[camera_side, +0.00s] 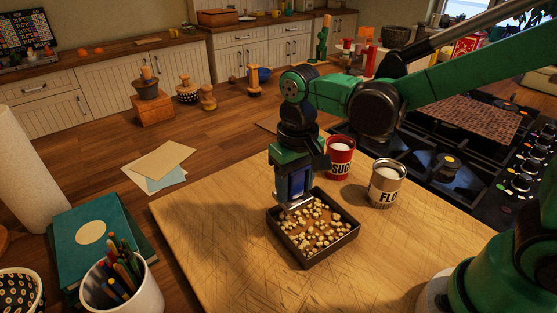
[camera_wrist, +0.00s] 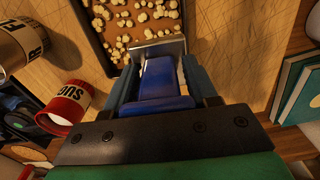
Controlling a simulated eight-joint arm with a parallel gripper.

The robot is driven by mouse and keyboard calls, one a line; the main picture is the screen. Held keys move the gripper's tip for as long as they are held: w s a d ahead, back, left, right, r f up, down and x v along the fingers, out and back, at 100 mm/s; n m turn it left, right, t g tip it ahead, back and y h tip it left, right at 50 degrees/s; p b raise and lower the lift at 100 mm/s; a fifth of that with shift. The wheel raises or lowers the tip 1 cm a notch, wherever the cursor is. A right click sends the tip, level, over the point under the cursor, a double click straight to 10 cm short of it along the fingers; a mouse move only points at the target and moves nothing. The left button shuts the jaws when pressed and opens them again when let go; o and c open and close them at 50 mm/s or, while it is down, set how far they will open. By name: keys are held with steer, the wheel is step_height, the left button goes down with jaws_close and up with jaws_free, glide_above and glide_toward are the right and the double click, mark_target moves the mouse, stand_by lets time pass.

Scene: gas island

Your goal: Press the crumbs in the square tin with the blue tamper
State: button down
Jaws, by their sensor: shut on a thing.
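The square tin (camera_side: 326,250) is dark and stands on the wooden board, with many pale crumbs (camera_side: 318,226) scattered over its brown base. It also shows at the top of the wrist view (camera_wrist: 90,33). My gripper (camera_side: 295,192) is shut on the blue tamper (camera_side: 297,181), which is upright at the tin's back left corner. In the wrist view the tamper's blue handle (camera_wrist: 160,80) sits between my fingers, and its metal plate (camera_wrist: 158,47) is at the tin's near edge. I cannot tell whether the plate touches the crumbs.
A red sugar can (camera_side: 339,158) and a pale flour can (camera_side: 386,184) stand behind and right of the tin. A gas hob (camera_side: 450,165) lies further right. A pen cup (camera_side: 128,285) and teal books (camera_side: 92,245) are at left. The board's front left is clear.

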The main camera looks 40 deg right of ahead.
mark_target(294, 205)
steer(key=shift+f, duration=2.5)
steer(key=shift+f, duration=0.55)
steer(key=shift+r, duration=2.3)
steer(key=c, duration=0.8)
jaws_free()
jaws_close()
steer(key=d, duration=0.1)
steer(key=d+r, duration=0.1)
steer(key=d, duration=0.3)
steer(key=shift+s+d+r, duration=0.2)
steer(key=shift+s+r, duration=0.05)
